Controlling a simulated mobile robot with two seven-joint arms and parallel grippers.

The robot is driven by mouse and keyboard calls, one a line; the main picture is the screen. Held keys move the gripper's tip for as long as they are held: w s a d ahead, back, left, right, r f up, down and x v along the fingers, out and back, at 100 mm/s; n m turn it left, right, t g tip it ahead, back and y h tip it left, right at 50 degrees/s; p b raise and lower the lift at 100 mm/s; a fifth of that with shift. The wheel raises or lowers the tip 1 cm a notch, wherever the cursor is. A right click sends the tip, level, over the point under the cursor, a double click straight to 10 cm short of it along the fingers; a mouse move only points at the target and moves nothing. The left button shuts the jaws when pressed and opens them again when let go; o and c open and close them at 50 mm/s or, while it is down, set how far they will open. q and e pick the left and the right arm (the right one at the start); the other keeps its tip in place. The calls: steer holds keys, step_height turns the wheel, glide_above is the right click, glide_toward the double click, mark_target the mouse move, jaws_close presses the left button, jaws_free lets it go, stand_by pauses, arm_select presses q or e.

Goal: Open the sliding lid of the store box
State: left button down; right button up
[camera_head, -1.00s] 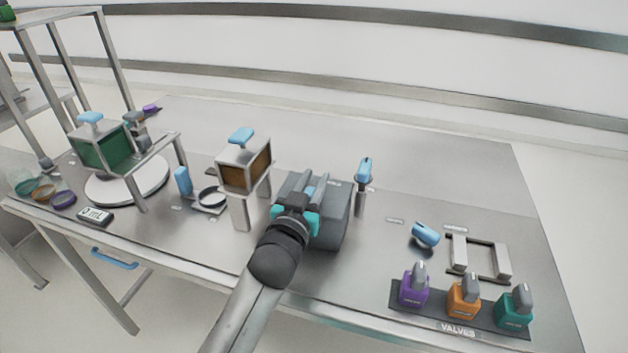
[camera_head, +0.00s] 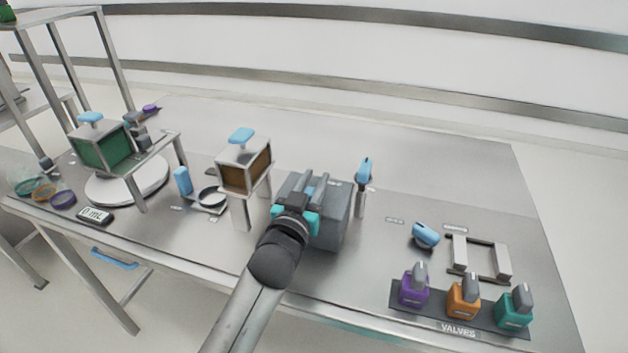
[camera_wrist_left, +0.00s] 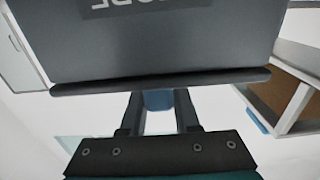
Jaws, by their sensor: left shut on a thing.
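The store box (camera_head: 335,220) is a dark grey box near the front middle of the table. In the left wrist view its grey face (camera_wrist_left: 165,45) fills the top, with part of a label shown upside down and a ridge along its edge. My left gripper (camera_head: 315,187) is at the box's top, its arm reaching in from the front. It is shut on the blue handle (camera_wrist_left: 158,100), which shows between its fingers in the wrist view. The gripper hides much of the box's top, so how far the lid has slid is unclear. My right gripper is not in view.
A brown-windowed hopper (camera_head: 244,165) on legs stands just left of the box. An upright blue-handled tool (camera_head: 363,185) stands close on its right. A valve rack (camera_head: 458,322) lies at the front right. The table behind the box is clear.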

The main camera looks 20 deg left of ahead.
arm_select(q)
steer(key=shift+w+d+b, duration=0.1)
steer(key=shift+w+b, duration=0.4)
steer(key=shift+w, duration=2)
steer(key=c, duration=0.6)
jaws_free()
steer(key=shift+c, duration=0.2)
steer(key=s+p, duration=0.2)
steer(key=s, duration=1.3)
steer(key=shift+s+a, duration=0.15)
steer(key=shift+a, duration=0.15)
